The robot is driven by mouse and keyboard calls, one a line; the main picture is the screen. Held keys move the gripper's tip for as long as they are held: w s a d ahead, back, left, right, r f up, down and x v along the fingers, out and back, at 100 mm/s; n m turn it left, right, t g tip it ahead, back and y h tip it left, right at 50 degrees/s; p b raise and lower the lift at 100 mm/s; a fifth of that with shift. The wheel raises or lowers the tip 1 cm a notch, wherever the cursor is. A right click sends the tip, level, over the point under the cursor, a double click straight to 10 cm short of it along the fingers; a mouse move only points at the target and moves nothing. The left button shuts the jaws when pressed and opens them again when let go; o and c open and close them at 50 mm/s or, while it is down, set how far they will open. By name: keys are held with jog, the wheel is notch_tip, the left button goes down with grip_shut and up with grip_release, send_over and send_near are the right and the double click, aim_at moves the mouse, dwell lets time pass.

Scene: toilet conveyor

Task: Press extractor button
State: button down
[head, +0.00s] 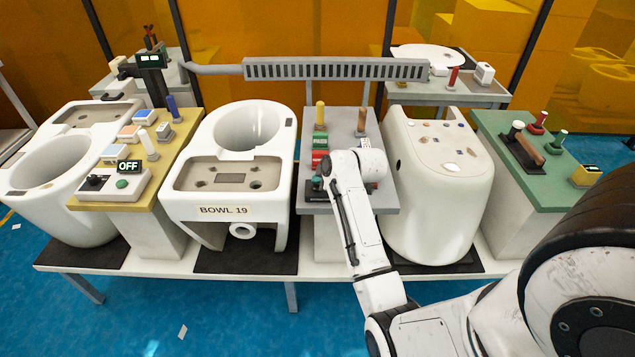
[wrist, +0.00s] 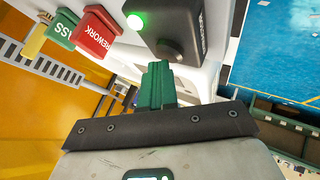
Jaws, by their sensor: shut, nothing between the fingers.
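In the wrist view a dark control box (wrist: 185,25) carries a lit green button (wrist: 136,22) and a black knob (wrist: 167,49). No label naming it as the extractor button is readable. My gripper (wrist: 157,68) has green fingers pressed together with nothing between them. Its tips appear close to the box's edge, beside the button and not over it; contact cannot be told. In the head view my arm hides most of this box on the grey stand (head: 345,120). Another box (head: 112,186) at left has an "OFF" display (head: 129,166) and a green button (head: 121,183).
Green and red REWORK signs (wrist: 97,32) stand near the dark box. A toilet bowl marked BOWL 19 (head: 225,210) stands left of the grey stand, and another white toilet piece (head: 440,200) right of it. A slotted grey duct (head: 335,69) runs behind.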

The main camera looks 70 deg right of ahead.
jog(key=shift+r+p, duration=2.65)
jog(key=shift+r, duration=0.35)
